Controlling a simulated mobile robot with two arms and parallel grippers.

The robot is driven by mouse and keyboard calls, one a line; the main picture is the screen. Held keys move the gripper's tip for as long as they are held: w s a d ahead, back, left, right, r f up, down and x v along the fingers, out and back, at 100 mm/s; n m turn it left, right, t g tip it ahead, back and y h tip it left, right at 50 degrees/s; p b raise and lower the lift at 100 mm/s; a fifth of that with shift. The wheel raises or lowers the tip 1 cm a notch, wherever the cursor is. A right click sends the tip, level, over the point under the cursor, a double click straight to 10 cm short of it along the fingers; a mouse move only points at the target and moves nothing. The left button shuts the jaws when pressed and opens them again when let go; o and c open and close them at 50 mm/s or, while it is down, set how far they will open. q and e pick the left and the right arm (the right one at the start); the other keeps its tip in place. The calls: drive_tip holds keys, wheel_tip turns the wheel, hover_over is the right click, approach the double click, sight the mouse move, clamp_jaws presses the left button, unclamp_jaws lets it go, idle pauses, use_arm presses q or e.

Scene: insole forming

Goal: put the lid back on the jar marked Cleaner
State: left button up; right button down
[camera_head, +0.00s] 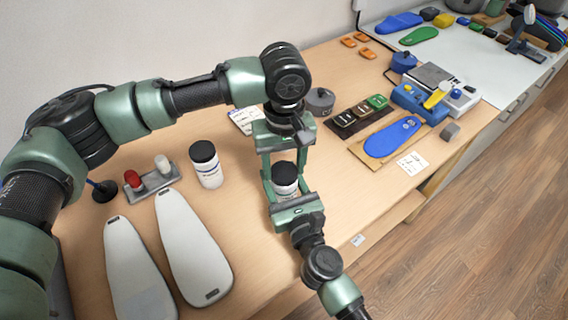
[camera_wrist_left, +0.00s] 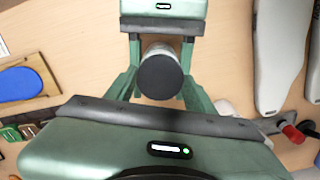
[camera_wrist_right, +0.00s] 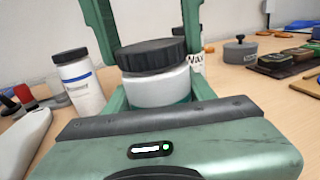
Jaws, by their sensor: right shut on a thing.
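A white jar (camera_head: 284,187) with a black lid (camera_head: 284,173) stands upright between my grippers; its label is hidden. My right gripper (camera_wrist_right: 158,100) is shut around the white body of this jar. In the right wrist view the lid (camera_wrist_right: 152,55) sits on top of the jar and looks about level; whether it is screwed tight cannot be told. My left gripper (camera_wrist_left: 160,85) points down from above, its fingers open on either side of the lid. A second white jar (camera_head: 207,166) with a black lid stands to the left; its label is too small to read.
A holder (camera_head: 150,180) with a red and a white piece and two pale insole forms (camera_head: 193,245) lie at left. A grey lidded pot (camera_head: 320,101) stands behind my grippers. A blue insole (camera_head: 392,137) on a board and a blue device (camera_head: 420,103) are at right.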

use_arm(q)
drive_tip(key=m, duration=2.7)
drive_tip(key=shift+m, duration=0.3)
drive_tip(key=o, duration=1.5)
